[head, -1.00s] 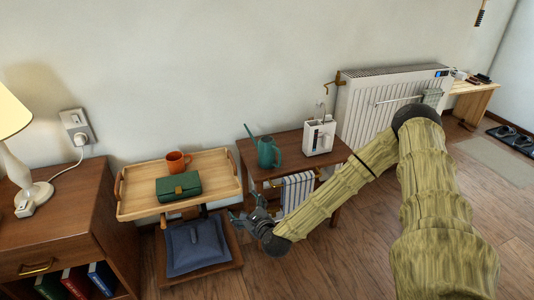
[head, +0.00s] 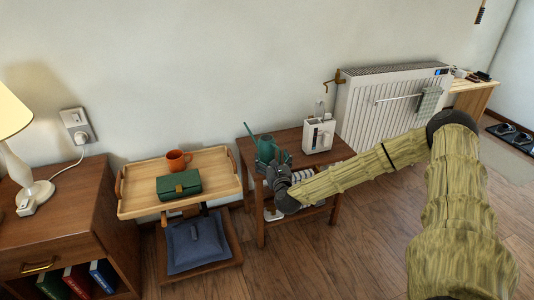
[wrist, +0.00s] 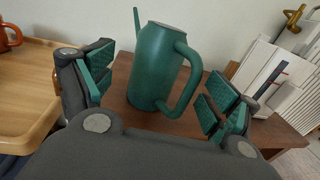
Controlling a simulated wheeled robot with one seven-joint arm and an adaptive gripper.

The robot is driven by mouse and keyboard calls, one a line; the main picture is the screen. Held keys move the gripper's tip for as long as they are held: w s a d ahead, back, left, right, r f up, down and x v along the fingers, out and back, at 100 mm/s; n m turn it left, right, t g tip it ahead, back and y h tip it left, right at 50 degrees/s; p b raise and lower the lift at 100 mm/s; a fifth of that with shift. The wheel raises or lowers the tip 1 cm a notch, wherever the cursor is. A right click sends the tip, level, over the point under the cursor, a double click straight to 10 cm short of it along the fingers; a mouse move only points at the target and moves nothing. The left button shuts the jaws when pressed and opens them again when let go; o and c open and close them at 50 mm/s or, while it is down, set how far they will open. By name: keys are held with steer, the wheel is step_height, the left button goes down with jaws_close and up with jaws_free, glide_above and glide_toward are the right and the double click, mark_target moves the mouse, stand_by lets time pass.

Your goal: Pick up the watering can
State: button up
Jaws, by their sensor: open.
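The green watering can (head: 265,146) stands upright on a small brown wooden table (head: 240,143). In the wrist view the watering can (wrist: 152,68) shows its spout at the upper left and its handle on the right. My gripper (wrist: 155,93) is open, with one finger left of the can and the other right of it, near the handle. The can's body stands between and beyond the fingers, and I see no grip on it. In the head view my gripper (head: 273,167) is in front of the can and hides its lower part.
A white appliance (head: 318,134) stands on the same table, right of the can. A wooden tray (head: 140,208) at left holds an orange mug (head: 178,160) and a green case (head: 179,185). A radiator (head: 390,105) is at the back right. The wall is close behind.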

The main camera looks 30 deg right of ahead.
mark_target(269, 153)
steer(key=x, duration=0.4)
steer(key=shift+w+f+b, duration=0.2)
steer(key=shift+f+b, duration=0.05)
steer(key=shift+b, duration=0.15)
steer(key=shift+w+d, duration=0.15)
steer(key=shift+w, duration=0.3)
steer(key=shift+r, duration=0.1)
steer(key=c, duration=1.4)
